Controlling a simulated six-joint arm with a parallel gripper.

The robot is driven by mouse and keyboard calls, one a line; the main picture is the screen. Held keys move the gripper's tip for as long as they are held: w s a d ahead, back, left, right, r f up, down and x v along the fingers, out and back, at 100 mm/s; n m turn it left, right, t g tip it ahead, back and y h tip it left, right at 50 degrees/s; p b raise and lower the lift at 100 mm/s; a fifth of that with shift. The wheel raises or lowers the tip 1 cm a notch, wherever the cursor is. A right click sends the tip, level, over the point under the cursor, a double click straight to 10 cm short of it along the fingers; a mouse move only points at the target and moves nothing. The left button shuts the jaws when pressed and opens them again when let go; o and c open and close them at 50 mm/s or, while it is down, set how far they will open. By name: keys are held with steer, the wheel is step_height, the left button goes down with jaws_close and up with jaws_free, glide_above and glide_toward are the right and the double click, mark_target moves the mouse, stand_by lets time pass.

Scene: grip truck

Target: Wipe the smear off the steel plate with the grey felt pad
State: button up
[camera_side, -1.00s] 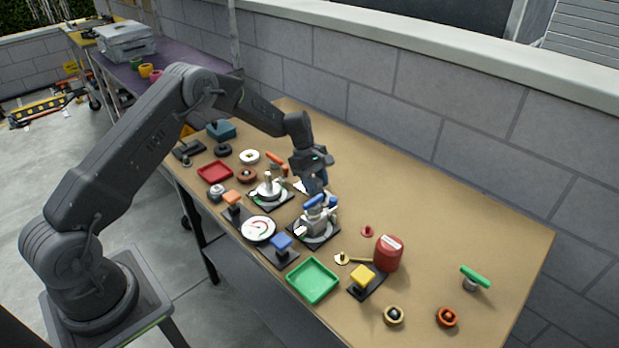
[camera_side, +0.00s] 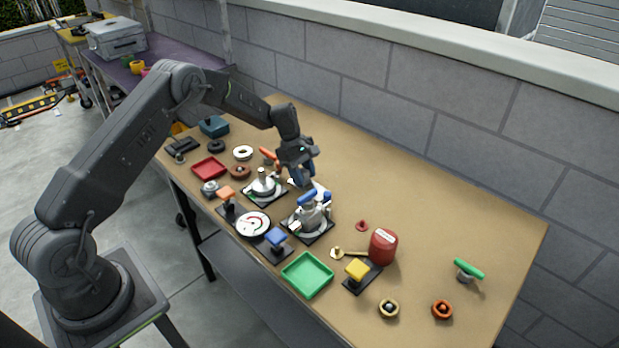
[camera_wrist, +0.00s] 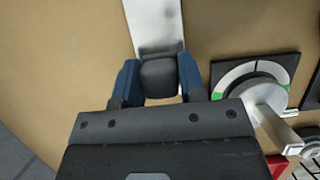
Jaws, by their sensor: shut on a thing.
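My gripper (camera_wrist: 160,80) has blue fingers shut on the dark grey felt pad (camera_wrist: 159,76) in the wrist view. The pad is over the near end of the pale steel plate (camera_wrist: 153,18), a long narrow strip. A dark, blurred patch (camera_wrist: 150,48) lies on the plate just beyond the pad; I cannot tell smear from shadow. In the side view my gripper (camera_side: 302,178) points down at the plate (camera_side: 320,189), which is mostly hidden behind it and a blue-handled valve. Whether the pad touches the plate is not clear.
The blue-handled valve (camera_side: 311,214) and a grey valve with a round dial base (camera_side: 264,186) stand close to my gripper. A red canister (camera_side: 383,247), a green tray (camera_side: 307,276) and a red tray (camera_side: 209,168) are farther off. The tabletop behind is clear.

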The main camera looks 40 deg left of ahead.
steer(key=shift+a, duration=0.5)
steer(key=shift+a+r, duration=0.1)
steer(key=shift+a, duration=0.1)
steer(key=shift+r, duration=3.9)
steer(key=shift+d, duration=0.1)
